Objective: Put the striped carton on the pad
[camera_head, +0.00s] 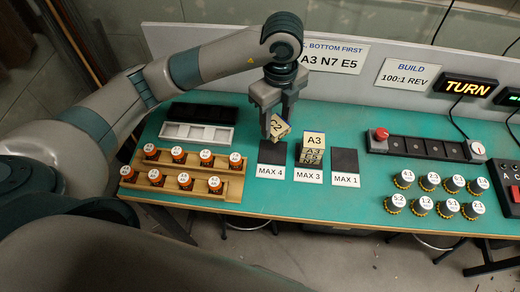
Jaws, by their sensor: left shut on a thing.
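My left gripper (273,130) points down above the MAX 4 pad (271,156) and is shut on a small tan block (280,127). The block is tilted and carries a dark label that I cannot read surely. On the MAX 3 pad (308,177) stands a stack of tan blocks (312,152), the top one marked A3. The MAX 1 pad (345,160) is bare. The held block is close to the stack's left side; whether it touches anything below is unclear. I cannot make out a plainly striped carton. My right gripper is not in view.
Wooden racks (187,172) with orange-based knobs stand at the left, behind them a white tray (197,135) and a black tray (203,112). A dark panel (422,147) with a red button and several yellow-based knobs (448,208) are at the right. The front middle bench is clear.

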